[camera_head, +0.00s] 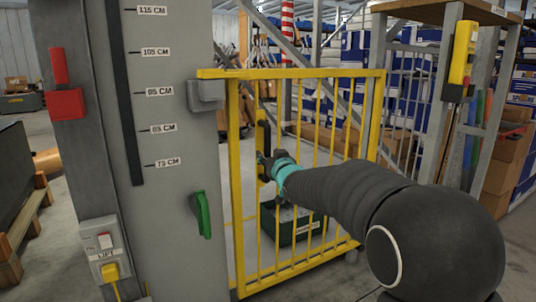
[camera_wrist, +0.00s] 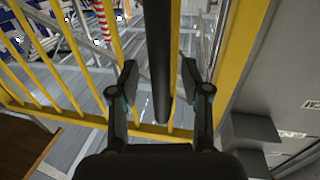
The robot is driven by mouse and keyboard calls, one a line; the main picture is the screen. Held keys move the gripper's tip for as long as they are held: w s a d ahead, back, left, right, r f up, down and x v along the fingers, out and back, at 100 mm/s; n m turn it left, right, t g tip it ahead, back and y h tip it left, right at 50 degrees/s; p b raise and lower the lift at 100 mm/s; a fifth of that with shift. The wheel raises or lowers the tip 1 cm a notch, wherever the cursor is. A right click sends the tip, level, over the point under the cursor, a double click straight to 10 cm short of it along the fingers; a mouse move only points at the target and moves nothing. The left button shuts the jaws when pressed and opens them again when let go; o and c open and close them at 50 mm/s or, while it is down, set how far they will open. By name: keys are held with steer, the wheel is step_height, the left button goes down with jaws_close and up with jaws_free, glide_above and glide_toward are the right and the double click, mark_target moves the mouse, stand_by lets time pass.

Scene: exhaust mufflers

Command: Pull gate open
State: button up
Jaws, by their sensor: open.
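The yellow barred gate (camera_head: 309,73) stands upright, its left edge close beside the grey post (camera_head: 165,215). A grey box (camera_head: 206,93) on the post sits by the gate's top left corner. A black vertical handle (camera_head: 262,133) is on the gate's left side. My gripper (camera_head: 262,166) is at the lower part of this handle. In the wrist view, my gripper (camera_wrist: 159,78) is open, with the black handle (camera_wrist: 159,50) showing between its two fingers. Gaps show on both sides of the handle, and neither finger appears to touch it.
A green lever (camera_head: 202,214) and a lift switch box (camera_head: 104,248) are on the post. A dark green bin (camera_head: 287,222) stands behind the bars. A wooden-topped rack (camera_head: 435,12) stands at the right, with shelves and boxes behind.

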steer(key=shift+x, duration=1.05)
